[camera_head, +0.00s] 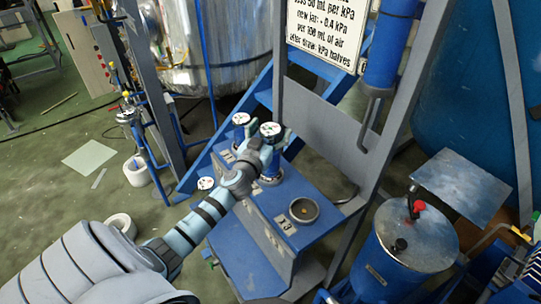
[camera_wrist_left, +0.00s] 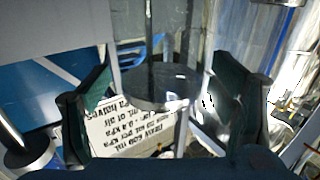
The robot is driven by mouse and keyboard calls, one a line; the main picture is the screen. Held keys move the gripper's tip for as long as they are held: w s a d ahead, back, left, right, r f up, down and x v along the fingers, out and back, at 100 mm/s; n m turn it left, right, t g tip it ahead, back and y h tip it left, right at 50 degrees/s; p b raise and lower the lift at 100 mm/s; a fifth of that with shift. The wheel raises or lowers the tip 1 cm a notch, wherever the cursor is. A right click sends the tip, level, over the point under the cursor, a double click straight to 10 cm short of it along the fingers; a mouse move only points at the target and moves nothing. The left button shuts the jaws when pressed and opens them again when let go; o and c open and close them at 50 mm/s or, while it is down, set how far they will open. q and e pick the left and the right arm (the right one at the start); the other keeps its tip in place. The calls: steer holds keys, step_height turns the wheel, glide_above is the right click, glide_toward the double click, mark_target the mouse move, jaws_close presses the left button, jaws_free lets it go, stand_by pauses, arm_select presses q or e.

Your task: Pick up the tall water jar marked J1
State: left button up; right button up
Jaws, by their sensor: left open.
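I cannot read a J1 mark on either. My left gripper (camera_head: 268,146) is at the right one, its fingers around or beside its upper part and hiding much of it. In the wrist view the left gripper (camera_wrist_left: 158,104) is open, its dark green fingers apart. A clear cylinder with a grey disc (camera_wrist_left: 160,88) shows between them; contact cannot be told. My right gripper is out of view.
The blue bench (camera_head: 250,258) has an empty-looking round socket (camera_head: 304,210) near an X3 label. A grey upright frame holds a printed sign (camera_head: 327,25) behind. A blue drum (camera_head: 402,250) stands to the right.

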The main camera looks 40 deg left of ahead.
arm_select(q)
steer(key=shift+w+a+f, duration=0.1)
steer(key=shift+w, duration=0.05)
jaws_close()
stand_by(0.4)
